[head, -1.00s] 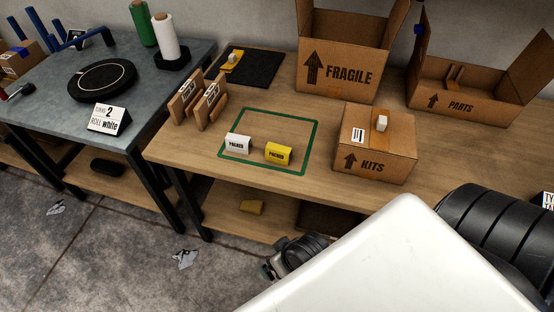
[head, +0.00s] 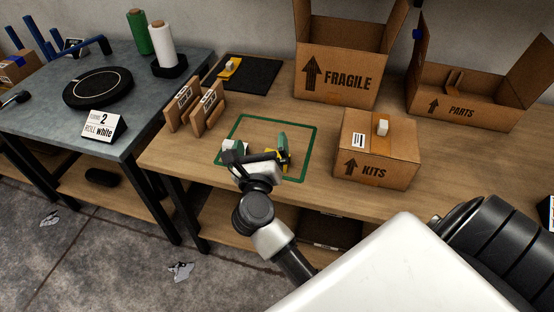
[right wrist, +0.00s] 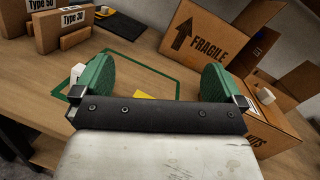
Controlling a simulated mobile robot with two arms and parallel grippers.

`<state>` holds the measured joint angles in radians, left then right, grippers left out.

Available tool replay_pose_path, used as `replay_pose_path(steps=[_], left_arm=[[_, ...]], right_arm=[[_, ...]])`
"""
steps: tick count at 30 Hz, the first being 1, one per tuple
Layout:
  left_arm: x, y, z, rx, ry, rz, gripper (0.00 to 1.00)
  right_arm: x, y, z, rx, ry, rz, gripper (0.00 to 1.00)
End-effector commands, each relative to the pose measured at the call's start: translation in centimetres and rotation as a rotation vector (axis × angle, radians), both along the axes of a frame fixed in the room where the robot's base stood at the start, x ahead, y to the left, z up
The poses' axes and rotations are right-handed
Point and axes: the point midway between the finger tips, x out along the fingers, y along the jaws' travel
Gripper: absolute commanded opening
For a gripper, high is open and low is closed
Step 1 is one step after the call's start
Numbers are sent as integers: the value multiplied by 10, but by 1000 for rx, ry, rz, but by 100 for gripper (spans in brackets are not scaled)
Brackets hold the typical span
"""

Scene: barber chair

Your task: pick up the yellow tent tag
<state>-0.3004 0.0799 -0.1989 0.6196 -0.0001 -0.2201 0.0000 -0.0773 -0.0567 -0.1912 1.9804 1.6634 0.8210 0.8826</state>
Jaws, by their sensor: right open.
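The yellow tent tag (head: 270,154) stands inside the green outline on the wooden table and is mostly hidden by my right gripper (head: 260,149). In the right wrist view a yellow patch of it (right wrist: 145,95) shows low between the green fingers, just beyond the dark gripper bar. The right gripper's fingers (right wrist: 157,75) are wide apart with nothing held. A white tent tag (head: 233,146) is partly covered by the gripper's left side; it also shows beside the left finger in the right wrist view (right wrist: 77,73). My left gripper is not in view.
Cardboard stands (head: 207,112) are at left.

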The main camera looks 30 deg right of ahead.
Motion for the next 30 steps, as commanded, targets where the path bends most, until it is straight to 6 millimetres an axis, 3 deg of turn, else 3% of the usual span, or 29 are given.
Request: replay_pose_path(steps=[3, 9, 30], left_arm=[[0, 0, 0, 0, 0, 0, 0], [0, 0, 0, 0, -1, -1, 0], [1, 0, 3, 0, -1, -2, 0]], right_arm=[[1, -10, -34, 297, 37, -152, 100], [-6, -8, -71, 555, 103, -310, 100], [36, -66, -106, 585, 117, -338, 100]])
